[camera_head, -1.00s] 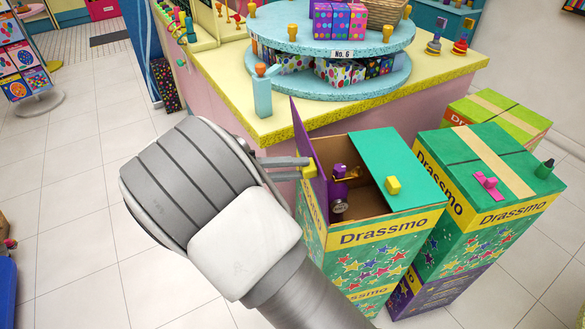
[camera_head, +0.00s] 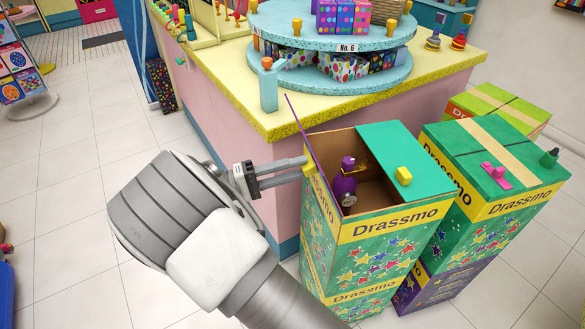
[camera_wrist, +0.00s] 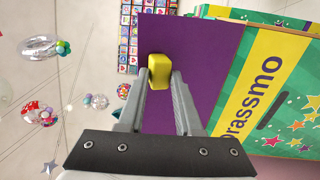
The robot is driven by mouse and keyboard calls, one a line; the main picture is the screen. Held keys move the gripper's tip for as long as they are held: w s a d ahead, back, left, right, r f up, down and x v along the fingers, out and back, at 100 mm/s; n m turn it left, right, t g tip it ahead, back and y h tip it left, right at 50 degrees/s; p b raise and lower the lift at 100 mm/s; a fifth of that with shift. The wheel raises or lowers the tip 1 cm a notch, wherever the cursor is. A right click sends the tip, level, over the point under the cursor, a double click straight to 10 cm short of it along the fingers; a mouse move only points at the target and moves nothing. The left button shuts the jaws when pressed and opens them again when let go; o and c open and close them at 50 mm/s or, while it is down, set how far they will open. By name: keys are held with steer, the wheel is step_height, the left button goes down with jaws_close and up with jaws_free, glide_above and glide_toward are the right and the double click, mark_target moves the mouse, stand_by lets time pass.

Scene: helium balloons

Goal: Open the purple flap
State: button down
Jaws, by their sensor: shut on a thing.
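The purple flap (camera_wrist: 205,50) belongs to the green Drassmo box (camera_head: 378,229). In the head view the flap (camera_head: 297,124) stands up at the box's left edge, seen almost edge-on. My gripper (camera_head: 305,165) is at the box's left side, shut on the flap's yellow knob. In the wrist view the knob (camera_wrist: 159,71) sits between the two fingertips. The green flap (camera_head: 391,150) with a yellow knob (camera_head: 404,175) still covers the right part of the top. Inside the opening stands a purple bottle-like object (camera_head: 345,182).
A second Drassmo box (camera_head: 500,185) with a pink knob (camera_head: 494,174) stands close on the right. A yellow-topped counter (camera_head: 225,90) with a blue tiered stand (camera_head: 330,75) is behind. Open tiled floor (camera_head: 70,190) lies to the left.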

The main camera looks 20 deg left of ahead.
steer(key=shift+d+f, duration=0.3)
steer(key=shift+f, duration=0.3)
steer(key=c, duration=0.6)
jaws_free()
steer(key=shift+w, duration=0.15)
steer(key=shift+c, duration=0.2)
steer(key=shift+r, duration=0.1)
steer(key=shift+a+r, duration=0.15)
steer(key=v, duration=1.7)
steer(key=shift+a, duration=0.2)
steer(key=shift+a, duration=0.1)
